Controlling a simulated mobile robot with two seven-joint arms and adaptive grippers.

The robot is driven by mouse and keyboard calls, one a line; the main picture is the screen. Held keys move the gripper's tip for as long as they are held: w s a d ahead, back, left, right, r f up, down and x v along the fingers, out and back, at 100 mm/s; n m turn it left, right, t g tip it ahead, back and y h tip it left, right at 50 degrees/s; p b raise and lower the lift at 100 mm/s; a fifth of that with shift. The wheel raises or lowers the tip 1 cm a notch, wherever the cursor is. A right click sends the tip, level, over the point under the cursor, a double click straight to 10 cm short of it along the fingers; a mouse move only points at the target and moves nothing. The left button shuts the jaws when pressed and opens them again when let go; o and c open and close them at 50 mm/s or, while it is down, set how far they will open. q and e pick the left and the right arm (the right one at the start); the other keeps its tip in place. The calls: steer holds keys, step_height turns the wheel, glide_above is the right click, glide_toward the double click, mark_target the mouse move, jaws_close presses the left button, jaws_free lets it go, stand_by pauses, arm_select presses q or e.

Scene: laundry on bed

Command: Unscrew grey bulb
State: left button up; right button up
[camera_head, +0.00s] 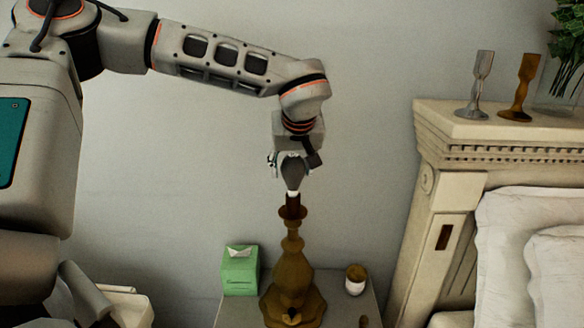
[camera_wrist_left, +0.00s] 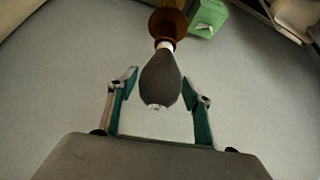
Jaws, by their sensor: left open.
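The grey bulb (camera_head: 293,173) stands upright in the socket on top of a brown lamp base (camera_head: 292,275) in the head view. In the left wrist view the bulb (camera_wrist_left: 160,78) hangs between the fingers, with its white collar at the brown socket (camera_wrist_left: 168,24). My left gripper (camera_head: 291,162) is directly above the lamp, around the upper part of the bulb. Its two fingers (camera_wrist_left: 158,88) are open, one on each side of the bulb, with a visible gap on both sides. My right gripper is not in view.
The lamp stands on a nightstand (camera_head: 237,312) between a green tissue box (camera_head: 240,272) and a small white cup-like item (camera_head: 355,281). A carved headboard (camera_head: 470,130) with two goblet-like holders (camera_head: 479,85) is at the right, beside white pillows (camera_head: 510,240). Bare wall is behind the arm.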

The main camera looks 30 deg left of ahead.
arm_select(q)
steer(key=shift+m+t+h, duration=0.4)
steer(key=shift+m+h, duration=0.1)
steer(key=shift+m, duration=0.6)
steer(key=shift+m+h, duration=0.3)
steer(key=shift+m, duration=0.2)
steer(key=shift+w+d+m+h, duration=0.15)
steer(key=shift+m+h, duration=0.35)
steer(key=shift+m, duration=0.5)
steer(key=shift+m+t+h, duration=0.3)
steer(key=shift+m+t, duration=0.1)
steer(key=shift+m, duration=0.1)
steer(key=shift+m+h, duration=0.6)
steer(key=shift+m, duration=0.4)
steer(key=shift+m+h, duration=0.4)
steer(key=shift+m, duration=0.2)
